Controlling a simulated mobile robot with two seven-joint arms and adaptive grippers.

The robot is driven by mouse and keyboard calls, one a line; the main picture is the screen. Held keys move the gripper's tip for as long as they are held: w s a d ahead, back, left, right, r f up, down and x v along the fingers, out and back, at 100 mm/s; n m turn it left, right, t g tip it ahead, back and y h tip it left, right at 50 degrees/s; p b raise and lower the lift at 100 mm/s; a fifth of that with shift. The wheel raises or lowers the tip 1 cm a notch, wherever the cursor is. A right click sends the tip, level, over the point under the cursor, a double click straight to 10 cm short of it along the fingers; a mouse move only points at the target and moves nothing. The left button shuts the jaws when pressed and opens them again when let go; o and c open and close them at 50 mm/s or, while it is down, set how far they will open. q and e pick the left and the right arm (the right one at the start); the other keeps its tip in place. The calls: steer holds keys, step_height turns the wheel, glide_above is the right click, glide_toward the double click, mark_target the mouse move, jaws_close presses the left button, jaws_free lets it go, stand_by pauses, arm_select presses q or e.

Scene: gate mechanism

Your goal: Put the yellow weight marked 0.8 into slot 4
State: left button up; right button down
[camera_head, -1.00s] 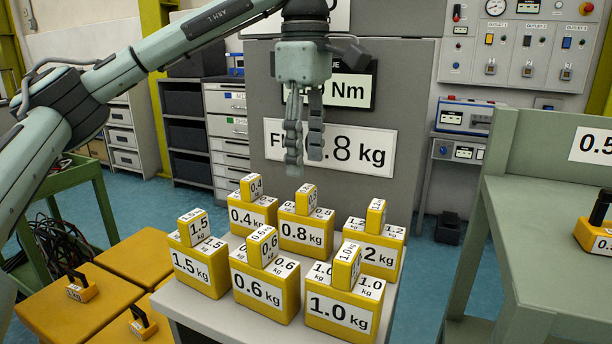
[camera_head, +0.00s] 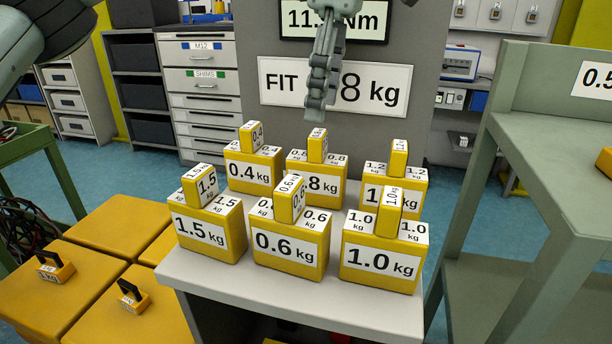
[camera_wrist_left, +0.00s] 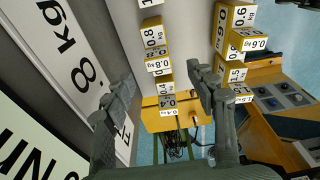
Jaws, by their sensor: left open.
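The yellow weight marked 0.8 (camera_head: 326,187) stands upright in the back row on the grey stand, between the 0.4 and 1.2 weights. Its block-shaped top grip (camera_head: 317,147) rises from its middle, and the 0.6 weight partly hides its front label. My left gripper (camera_head: 318,105) points down just above that grip, with a small gap showing. In the left wrist view the fingers are apart (camera_wrist_left: 165,92) and nothing is held; the 0.8 weight (camera_wrist_left: 153,35) shows above the space between them. My right gripper is out of view. I cannot make out a slot 4.
Weights marked 0.4 (camera_head: 248,174), 1.5 (camera_head: 205,233), 0.6 (camera_head: 285,245), 1.0 (camera_head: 381,262) and 1.2 (camera_head: 409,190) stand close around. A panel with a "FIT 0.8 kg" sign (camera_head: 283,88) rises behind. A green bench (camera_head: 540,150) stands right, yellow boxes (camera_head: 120,215) left.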

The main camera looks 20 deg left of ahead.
mark_target(318, 133)
arm_select(q)
steer(key=f, duration=0.5)
steer(key=shift+w+a+f, duration=0.15)
steer(key=shift+a+f, duration=0.2)
steer(key=shift+f, duration=0.35)
steer(key=shift+c, duration=1.4)
steer(key=c, duration=0.9)
jaws_close()
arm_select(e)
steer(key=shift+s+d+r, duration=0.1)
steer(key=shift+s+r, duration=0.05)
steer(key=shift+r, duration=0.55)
